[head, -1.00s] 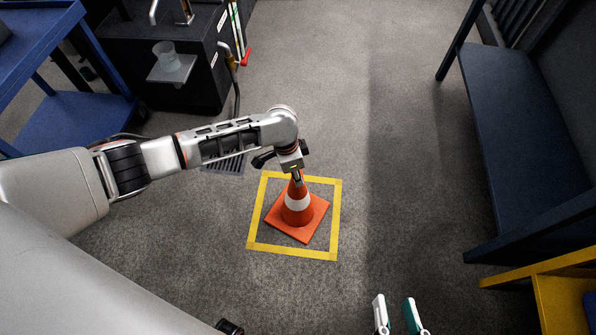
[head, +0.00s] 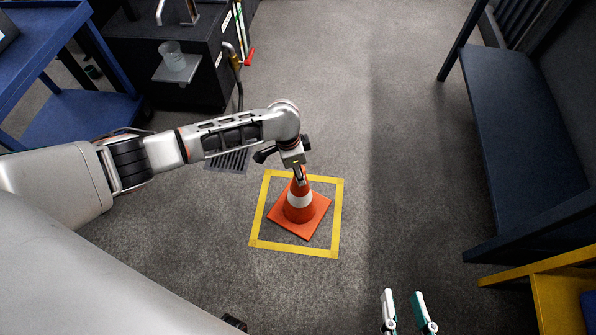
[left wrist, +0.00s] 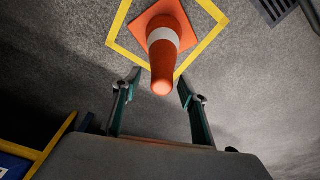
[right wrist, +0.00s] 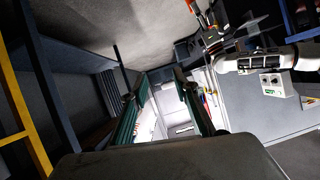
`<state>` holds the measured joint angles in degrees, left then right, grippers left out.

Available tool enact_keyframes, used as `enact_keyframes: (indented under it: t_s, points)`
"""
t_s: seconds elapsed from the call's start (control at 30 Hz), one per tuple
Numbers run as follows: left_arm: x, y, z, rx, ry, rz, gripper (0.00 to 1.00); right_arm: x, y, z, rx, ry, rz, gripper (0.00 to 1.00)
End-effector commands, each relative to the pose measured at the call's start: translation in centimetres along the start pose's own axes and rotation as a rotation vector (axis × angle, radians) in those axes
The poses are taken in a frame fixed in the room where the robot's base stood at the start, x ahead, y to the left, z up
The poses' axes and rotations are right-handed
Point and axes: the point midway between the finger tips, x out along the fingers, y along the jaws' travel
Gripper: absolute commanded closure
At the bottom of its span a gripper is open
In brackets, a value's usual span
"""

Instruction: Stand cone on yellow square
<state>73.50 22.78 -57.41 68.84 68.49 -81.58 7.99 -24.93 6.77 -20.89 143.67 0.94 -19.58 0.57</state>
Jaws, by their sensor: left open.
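The orange cone (head: 300,213) with a white band stands upright on the floor inside the yellow square (head: 340,225). Its square base is turned relative to the taped outline and lies within it. My left gripper (head: 300,180) is at the cone's top, which it partly hides. In the left wrist view, the left gripper (left wrist: 158,84) is open, its fingers apart, with the cone (left wrist: 163,62) showing between and beyond them. My right gripper (head: 404,297) is open and empty at the bottom of the head view, away from the cone.
A dark bench (head: 520,130) runs along the right, with a yellow frame (head: 545,270) in front of it. A blue cart (head: 80,120) and a black cabinet (head: 195,90) with a clear cup (head: 172,56) on its shelf are at upper left. The middle floor is clear.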

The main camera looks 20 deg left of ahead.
Motion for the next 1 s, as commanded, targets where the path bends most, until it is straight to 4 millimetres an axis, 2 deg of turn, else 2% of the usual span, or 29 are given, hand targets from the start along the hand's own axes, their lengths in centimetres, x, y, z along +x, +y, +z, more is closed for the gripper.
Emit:
enact_keyframes:
  t_s: [0.03, 0.1, 0.3, 0.4, 0.6, 1.0]
  points:
    - [-2.6, -0.8, -0.8, 0.002, 0.015, -0.017, 0.57, -0.3, 1.2, -0.8, -0.074, -0.001, 0.016, 0.7]
    - [-4.3, -0.9, -0.9, 0.003, 0.016, -0.019, 0.57, -0.6, 1.7, -0.3, -0.106, -0.02, 0.025, 0.7]
    - [-8.2, -0.7, -0.8, 0.002, 0.015, -0.017, 0.57, -1.1, 2.9, 0.9, -0.161, -0.063, 0.044, 0.7]
    - [-9.4, -0.6, -0.6, 0.001, 0.012, -0.013, 0.57, -1.3, 3.4, 1.5, -0.181, -0.084, 0.052, 0.7]
    - [-10.5, -0.3, -0.3, 0.0, 0.007, -0.006, 0.57, -1.6, 4.0, 2.5, -0.2, -0.11, 0.06, 0.7]
    - [-10.3, -0.1, -0.1, 0.0, 0.003, -0.002, 0.57, -1.6, 4.1, 2.9, -0.201, -0.119, 0.061, 0.7]
